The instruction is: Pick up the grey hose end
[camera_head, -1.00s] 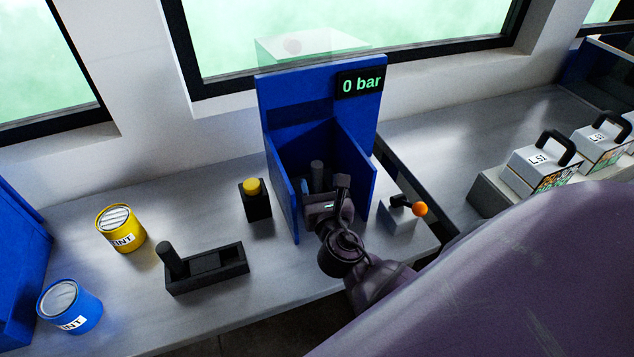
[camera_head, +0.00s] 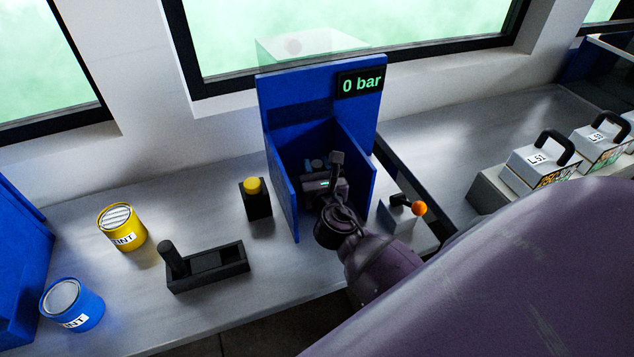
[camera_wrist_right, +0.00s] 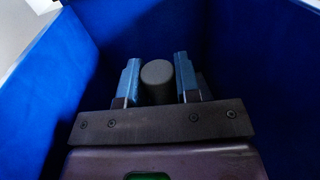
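The grey hose end shows in the right wrist view as a dark grey upright cylinder (camera_wrist_right: 158,84) inside the blue booth (camera_wrist_right: 250,70). My right gripper (camera_wrist_right: 157,66) has its two blue fingers on either side of it, with a narrow gap at the left finger; contact at the right finger is unclear. In the head view my right gripper (camera_head: 318,164) is inside the blue booth (camera_head: 283,195), and its wrist hides most of the hose end. My left gripper is not in view.
The booth's side walls stand close around my right gripper. A lever with an orange knob (camera_head: 419,208) is to the right. A yellow button box (camera_head: 253,198), a black slider box (camera_head: 207,268), yellow (camera_head: 121,228) and blue (camera_head: 71,304) cans stand left. Labelled weights (camera_head: 540,165) sit right.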

